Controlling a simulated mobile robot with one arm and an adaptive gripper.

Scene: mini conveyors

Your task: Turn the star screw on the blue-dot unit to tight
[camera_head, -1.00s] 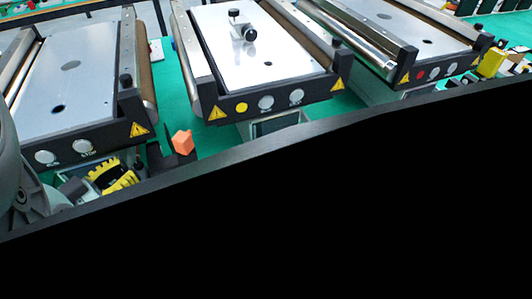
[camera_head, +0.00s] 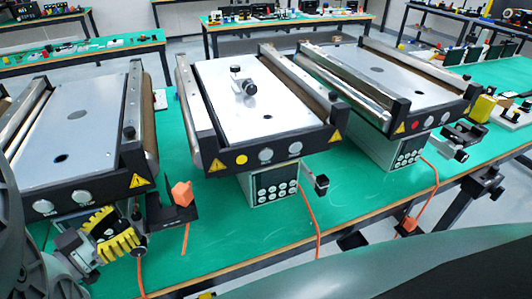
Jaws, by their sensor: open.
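The left conveyor unit (camera_head: 88,130) has a flat grey top and a dark front panel. My arm covers the left end of that panel, and no blue dot shows. The middle unit (camera_head: 250,105) has a yellow dot and the right unit (camera_head: 385,70) a red one. My gripper (camera_head: 138,228), with yellow and black parts, is open below the left unit's front panel. What lies between its fingers is unclear.
An orange block (camera_head: 182,193) sits on a black bracket just right of my gripper. Orange cables (camera_head: 312,215) hang over the front edge of the green table (camera_head: 225,225). Green tabletop is free between the left and middle units. Other tables stand behind.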

